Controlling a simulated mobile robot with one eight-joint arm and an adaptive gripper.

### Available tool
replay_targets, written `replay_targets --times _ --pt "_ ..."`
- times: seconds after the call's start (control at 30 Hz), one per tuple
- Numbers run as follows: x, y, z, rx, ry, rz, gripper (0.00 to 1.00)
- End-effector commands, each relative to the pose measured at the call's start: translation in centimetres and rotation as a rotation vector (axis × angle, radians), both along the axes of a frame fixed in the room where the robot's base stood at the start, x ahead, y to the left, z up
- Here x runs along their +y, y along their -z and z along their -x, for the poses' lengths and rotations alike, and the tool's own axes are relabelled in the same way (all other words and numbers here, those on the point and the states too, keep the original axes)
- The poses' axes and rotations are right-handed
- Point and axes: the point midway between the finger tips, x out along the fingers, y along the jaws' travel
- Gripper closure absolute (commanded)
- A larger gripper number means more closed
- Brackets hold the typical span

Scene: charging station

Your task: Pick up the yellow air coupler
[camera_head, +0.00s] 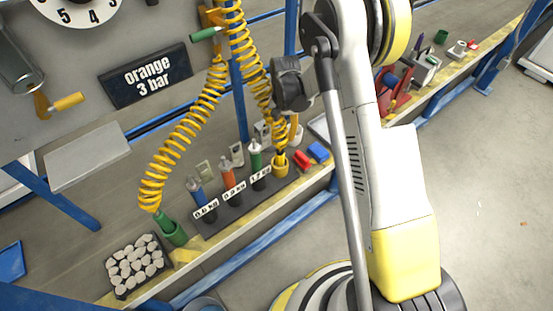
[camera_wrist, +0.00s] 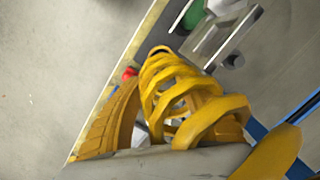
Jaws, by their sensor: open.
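The yellow air coupler (camera_head: 281,162) stands in a yellow holder at the right end of the dark rack on the bench. A yellow coiled hose (camera_head: 255,75) runs up from it. My gripper (camera_head: 292,85) is above the coupler and beside the upper hose, apart from the coupler; its jaws are open, and its fingertips are hard to make out. In the wrist view, yellow hose coils (camera_wrist: 185,95) fill the middle close to the camera. The coupler cannot be clearly told apart there.
A green coupler (camera_head: 169,228) hangs on another yellow coil at the left. The rack also holds blue, orange and green tools (camera_head: 227,175). Red and blue blocks (camera_head: 318,152) lie right of it. A tray of stones (camera_head: 135,265) is front left. Floor at right is clear.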

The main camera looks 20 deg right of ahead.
Motion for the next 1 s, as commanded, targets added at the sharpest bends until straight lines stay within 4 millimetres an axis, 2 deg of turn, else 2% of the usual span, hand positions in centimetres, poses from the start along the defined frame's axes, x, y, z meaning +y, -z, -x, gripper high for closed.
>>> replay_targets --times 0.03,0.1,0.27,0.5,0.67,0.9,1.0 --pt "0.0 1.4 -0.1 0.012 0.006 -0.001 0.61" --pt "0.0 2.5 -0.1 0.025 0.012 -0.001 0.61" --pt "0.0 4.1 0.1 0.033 0.017 -0.001 0.61" --pt "0.2 8.0 0.5 0.032 0.016 -0.001 0.61" --pt "0.2 9.2 0.7 0.032 0.016 -0.001 0.61" --pt "0.3 12.9 1.4 0.032 0.016 -0.001 0.61" --pt "0.4 13.8 1.5 0.032 0.016 -0.001 0.61"
